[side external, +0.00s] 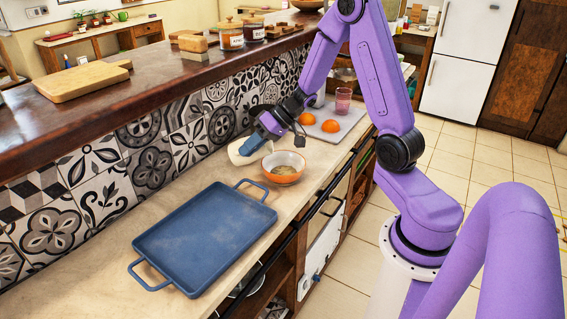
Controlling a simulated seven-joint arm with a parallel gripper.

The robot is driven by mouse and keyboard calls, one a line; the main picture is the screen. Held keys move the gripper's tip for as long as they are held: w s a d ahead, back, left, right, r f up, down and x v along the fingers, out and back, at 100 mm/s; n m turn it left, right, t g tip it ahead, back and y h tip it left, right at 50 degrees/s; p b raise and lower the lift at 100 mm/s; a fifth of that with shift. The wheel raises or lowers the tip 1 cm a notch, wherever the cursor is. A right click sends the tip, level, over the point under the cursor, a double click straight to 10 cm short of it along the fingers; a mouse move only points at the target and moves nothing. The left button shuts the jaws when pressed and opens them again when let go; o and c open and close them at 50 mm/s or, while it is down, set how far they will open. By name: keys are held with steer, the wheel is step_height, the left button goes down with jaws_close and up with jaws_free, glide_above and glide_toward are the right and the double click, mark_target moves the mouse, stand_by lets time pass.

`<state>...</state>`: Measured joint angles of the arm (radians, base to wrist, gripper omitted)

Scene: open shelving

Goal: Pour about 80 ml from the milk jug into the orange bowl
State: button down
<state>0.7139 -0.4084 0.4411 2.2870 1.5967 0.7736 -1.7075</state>
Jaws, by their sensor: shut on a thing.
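The milk jug (239,152) is a white vessel just left of the orange bowl, partly hidden by my gripper. It looks tilted; I cannot make out its mouth or any stream of milk. My gripper (256,142), with blue fingers, is shut on the jug from its right side. The orange bowl (285,179) stands upright on the counter, just below and right of the jug. Its inside looks pale with a brownish bottom; I cannot tell whether it holds milk.
A large blue tray (205,237) with two handles lies on the counter (105,258) in front. Behind the bowl, a pale board (341,133) holds two oranges (331,126) and a pink glass (343,100). A tiled wall (150,135) with a raised wooden ledge runs along the left.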

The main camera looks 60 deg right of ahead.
steer(key=shift+s+d+r+t, duration=0.25)
steer(key=shift+r+t, duration=0.1)
steer(key=shift+t, duration=0.15)
steer(key=shift+s+d+r+t+y, duration=0.2)
steer(key=shift+s+d+t+y, duration=0.2)
steer(key=shift+s+y, duration=0.25)
steer(key=shift+s+d+r+n+t+p, duration=0.15)
steer(key=shift+s+n+t+p, duration=0.15)
steer(key=shift+s, duration=0.15)
stand_by(0.6)
steer(key=shift+s+d+f+t+y+p, duration=0.3)
steer(key=shift+s+f+t+y+p, duration=0.2)
steer(key=shift+t, duration=0.2)
stand_by(1.2)
steer(key=w+a+g+h, duration=0.2)
steer(key=w, duration=0.1)
steer(key=shift+w+r+g, duration=0.2)
steer(key=shift+w+g, duration=0.05)
steer(key=shift+g, duration=0.15)
steer(key=shift+f+g, duration=0.25)
steer(key=shift+g, duration=0.15)
steer(key=shift+w+a+h, duration=0.1)
steer(key=shift+h, duration=0.15)
